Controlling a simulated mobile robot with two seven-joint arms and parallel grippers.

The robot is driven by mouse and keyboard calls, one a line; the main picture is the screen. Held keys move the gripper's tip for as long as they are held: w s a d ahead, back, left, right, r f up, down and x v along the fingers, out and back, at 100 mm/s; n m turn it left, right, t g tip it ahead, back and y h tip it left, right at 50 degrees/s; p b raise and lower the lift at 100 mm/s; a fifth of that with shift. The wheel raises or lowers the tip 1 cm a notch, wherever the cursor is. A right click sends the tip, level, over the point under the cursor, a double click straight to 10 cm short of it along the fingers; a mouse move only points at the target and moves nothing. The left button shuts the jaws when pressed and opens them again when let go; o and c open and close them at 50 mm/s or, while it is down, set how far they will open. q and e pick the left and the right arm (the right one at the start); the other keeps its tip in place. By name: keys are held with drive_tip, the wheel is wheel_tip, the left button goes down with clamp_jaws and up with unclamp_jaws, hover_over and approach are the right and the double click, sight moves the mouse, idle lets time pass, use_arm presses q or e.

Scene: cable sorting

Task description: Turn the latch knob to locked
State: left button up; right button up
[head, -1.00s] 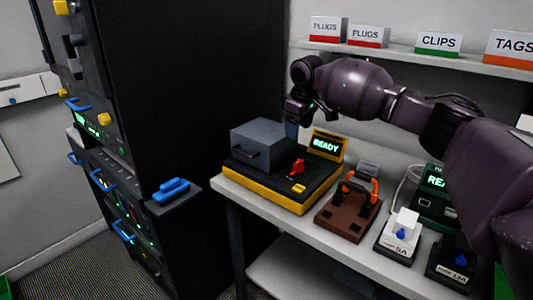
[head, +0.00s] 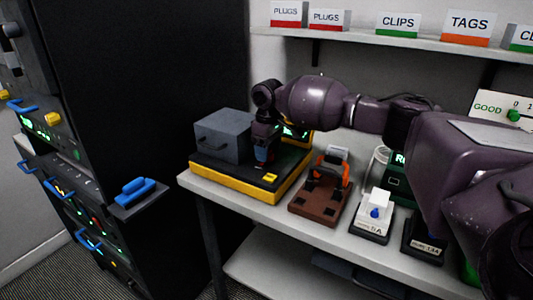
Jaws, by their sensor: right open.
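A black and yellow test unit (head: 205,180) stands on the bench with a grey lidded box (head: 222,137) on its back left. The latch knob, red in the earlier view, is almost wholly hidden now behind my right gripper (head: 263,158). My right gripper points down over the knob's spot, in front of the lit display, with its jaws open. I cannot tell whether the fingers touch the knob or which way the knob points. My left gripper is not in view.
A brown fixture (head: 313,207) with an orange handle, a white block on a stand (head: 375,212) and a dark stand (head: 424,240) line the bench to the right. A black cabinet (head: 160,80) with a blue-handled ledge stands left. A shelf of labelled boxes (head: 398,24) hangs behind.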

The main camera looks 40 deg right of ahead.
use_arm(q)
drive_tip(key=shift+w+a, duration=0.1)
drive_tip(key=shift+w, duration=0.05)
use_arm(e)
drive_tip(key=shift+f, duration=0.5)
drive_tip(key=shift+c, duration=0.7)
drive_tip(key=c, duration=0.8)
drive_tip(key=shift+r+m+p, duration=0.3)
drive_tip(key=shift+m+p, duration=0.2)
drive_tip(key=shift+p, duration=0.15)
drive_tip(key=shift+r+m+p, duration=0.15)
drive_tip(key=shift+m+p, duration=0.95)
drive_tip(key=shift+p, duration=0.05)
drive_tip(key=m+p, duration=0.3)
drive_tip(key=shift+f, duration=0.2)
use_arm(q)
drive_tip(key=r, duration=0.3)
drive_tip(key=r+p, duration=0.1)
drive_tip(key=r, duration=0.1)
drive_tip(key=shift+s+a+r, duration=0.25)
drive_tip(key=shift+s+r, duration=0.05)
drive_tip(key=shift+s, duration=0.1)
use_arm(e)
drive_tip(key=shift+f+m, duration=0.15)
drive_tip(key=shift+m, duration=0.45)
drive_tip(key=shift+f, duration=0.15)
